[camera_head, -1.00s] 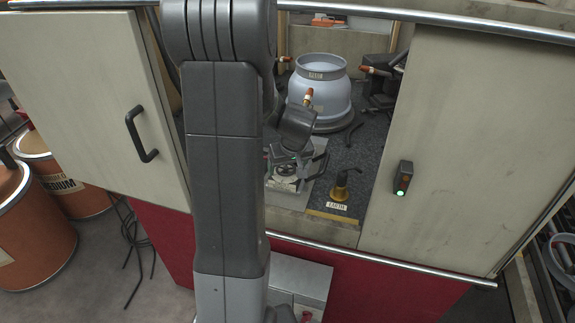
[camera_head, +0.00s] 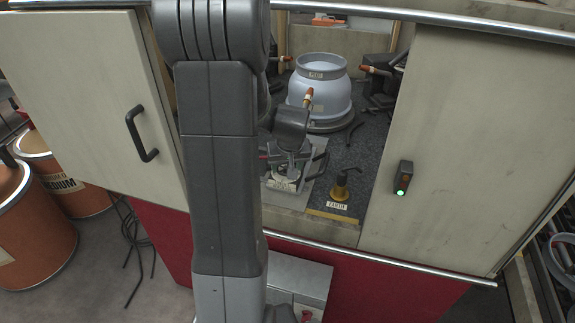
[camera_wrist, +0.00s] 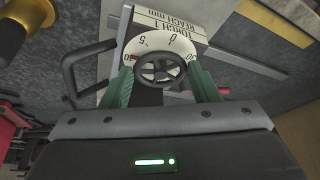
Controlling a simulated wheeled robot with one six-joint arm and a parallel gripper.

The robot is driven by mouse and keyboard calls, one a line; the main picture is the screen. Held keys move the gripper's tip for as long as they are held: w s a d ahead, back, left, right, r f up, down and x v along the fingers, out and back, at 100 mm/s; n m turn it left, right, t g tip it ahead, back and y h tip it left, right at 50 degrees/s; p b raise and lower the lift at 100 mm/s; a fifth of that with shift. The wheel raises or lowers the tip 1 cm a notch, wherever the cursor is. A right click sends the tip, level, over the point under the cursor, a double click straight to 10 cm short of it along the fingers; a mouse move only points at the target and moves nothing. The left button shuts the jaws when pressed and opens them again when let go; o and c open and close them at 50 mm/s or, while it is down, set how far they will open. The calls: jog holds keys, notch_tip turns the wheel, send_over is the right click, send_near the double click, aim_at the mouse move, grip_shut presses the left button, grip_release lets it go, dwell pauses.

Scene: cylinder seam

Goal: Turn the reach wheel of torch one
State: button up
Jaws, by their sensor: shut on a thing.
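The torch one reach wheel (camera_wrist: 161,69) is a small dark spoked handwheel in the wrist view. It sits in front of a white round dial (camera_wrist: 150,43) with numbers and a red mark. A plate (camera_wrist: 172,18) beside the dial reads "TORCH 1 REACH mm". My gripper (camera_wrist: 163,80) has its two green fingers on either side of the wheel, shut on it. In the head view my gripper (camera_head: 289,150) is over the torch one station (camera_head: 284,184) behind the opening's front sill. The wheel itself is hidden there by my gripper.
A grey-blue cylinder (camera_head: 320,85) stands behind the station, with orange-tipped torches around it. A brass fitting (camera_head: 340,192) labelled "EARTH" is to the right. Cabinet doors (camera_head: 450,130) flank the opening. A dark bar handle (camera_wrist: 78,72) stands close left of the wheel.

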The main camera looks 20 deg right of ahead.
jog(key=shift+a+f+m+h+b, duration=0.2)
jog(key=shift+m+h+b, duration=0.3)
jog(key=shift+m, duration=0.6)
jog(key=m+h+b, duration=0.1)
jog(key=m+b, duration=0.1)
jog(key=b, duration=0.1)
jog(key=shift+w+a+m+g, duration=0.1)
jog(key=shift+w+m+g, duration=0.05)
jog(key=shift+m+g, duration=0.2)
jog(key=m+b, duration=0.2)
jog(key=b, duration=0.1)
jog(key=shift+w+a+g+h, duration=0.1)
jog(key=shift+g+h, duration=0.2)
jog(key=shift+g, duration=0.05)
jog(key=shift+r+m+b, duration=0.15)
jog(key=shift+m+b, duration=0.4)
jog(key=shift+b, duration=0.05)
jog(key=o, duration=1)
jog(key=shift+r, duration=0.1)
